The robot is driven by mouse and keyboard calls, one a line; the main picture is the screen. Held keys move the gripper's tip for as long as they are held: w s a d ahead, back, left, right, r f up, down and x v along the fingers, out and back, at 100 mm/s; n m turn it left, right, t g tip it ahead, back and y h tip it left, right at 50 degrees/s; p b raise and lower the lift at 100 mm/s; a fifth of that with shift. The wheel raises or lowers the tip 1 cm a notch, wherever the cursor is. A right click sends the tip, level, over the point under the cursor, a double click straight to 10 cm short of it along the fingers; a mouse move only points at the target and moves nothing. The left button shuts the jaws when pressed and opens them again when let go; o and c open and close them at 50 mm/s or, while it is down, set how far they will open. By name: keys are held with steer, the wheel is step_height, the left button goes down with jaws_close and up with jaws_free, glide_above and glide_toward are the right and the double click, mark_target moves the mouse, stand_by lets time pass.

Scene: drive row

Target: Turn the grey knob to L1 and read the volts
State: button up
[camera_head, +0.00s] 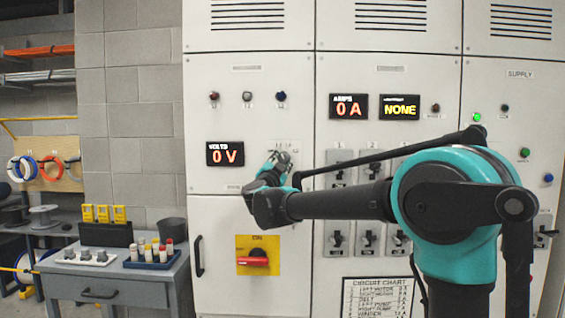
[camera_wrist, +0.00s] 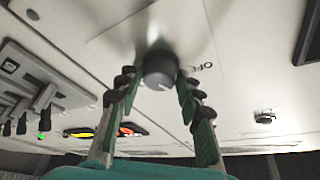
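The grey knob (camera_wrist: 160,68) sits on a pale plate on the cabinet front, with a light pointer mark on its face. An OFF label is beside it in the wrist view; I cannot make out an L1 mark. My gripper (camera_wrist: 158,88) is open, its two fingers on either side of the knob, with a gap visible at least on the left. In the head view my gripper (camera_head: 276,160) is at the plate and hides the knob. The volts display (camera_head: 225,153) reads 0 V.
The amps display (camera_head: 348,106) reads 0 A, and the display beside it (camera_head: 400,107) reads NONE. A red handle (camera_head: 252,261) on a yellow plate marked ON is below my gripper. Several lever switches (camera_head: 338,240) are to the right. A grey bench (camera_head: 130,283) stands at left.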

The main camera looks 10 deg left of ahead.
steer(key=shift+o, duration=1.4)
steer(key=v, duration=1.2)
steer(key=shift+f, duration=0.1)
